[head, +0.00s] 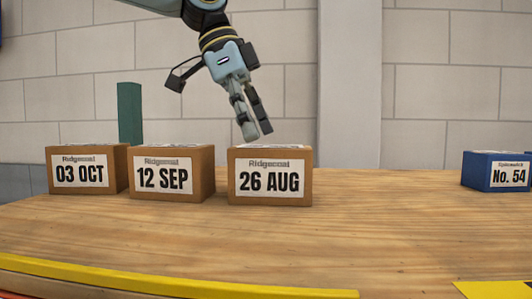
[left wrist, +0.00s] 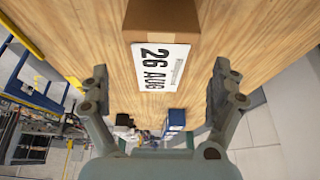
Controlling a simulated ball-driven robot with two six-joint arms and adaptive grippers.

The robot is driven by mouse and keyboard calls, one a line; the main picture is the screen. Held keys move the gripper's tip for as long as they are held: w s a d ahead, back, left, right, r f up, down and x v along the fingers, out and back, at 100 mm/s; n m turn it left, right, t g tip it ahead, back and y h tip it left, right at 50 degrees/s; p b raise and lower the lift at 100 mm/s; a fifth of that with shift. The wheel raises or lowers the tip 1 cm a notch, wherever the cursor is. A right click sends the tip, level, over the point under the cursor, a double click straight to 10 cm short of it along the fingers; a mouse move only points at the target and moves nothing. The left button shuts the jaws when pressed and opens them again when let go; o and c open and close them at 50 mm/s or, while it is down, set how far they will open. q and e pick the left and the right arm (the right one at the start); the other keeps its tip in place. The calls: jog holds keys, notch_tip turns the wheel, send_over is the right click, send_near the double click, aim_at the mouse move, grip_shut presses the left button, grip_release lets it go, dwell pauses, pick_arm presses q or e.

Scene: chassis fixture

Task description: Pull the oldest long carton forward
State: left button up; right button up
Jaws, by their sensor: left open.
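Three brown Ridgecoat cartons stand in a row on the wooden table: the 03 OCT carton (head: 120,172) at left, the 12 SEP carton (head: 205,182) beside it, and the 26 AUG carton (head: 303,188) to their right, across a gap. The 26 AUG label bears the earliest of the three dates. My left gripper (head: 257,133) points down above the 26 AUG carton, open and empty, apart from it. In the left wrist view, the 26 AUG carton (left wrist: 160,17) lies at top centre, beyond and between the spread fingers (left wrist: 161,72). My right gripper is not in view.
A blue box labelled No. 54 (head: 480,171) stands at the right. A green upright block (head: 130,113) rises behind the left cartons. A yellow strip (head: 180,283) runs along the front edge. The wooden table (head: 390,225) is clear in front of the cartons and right of 26 AUG.

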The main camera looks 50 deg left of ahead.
aim_at(271, 168)
pick_arm(q)
jog(key=p+x, duration=0.1)
jog(key=x, duration=0.6)
jog(key=c, duration=1.6)
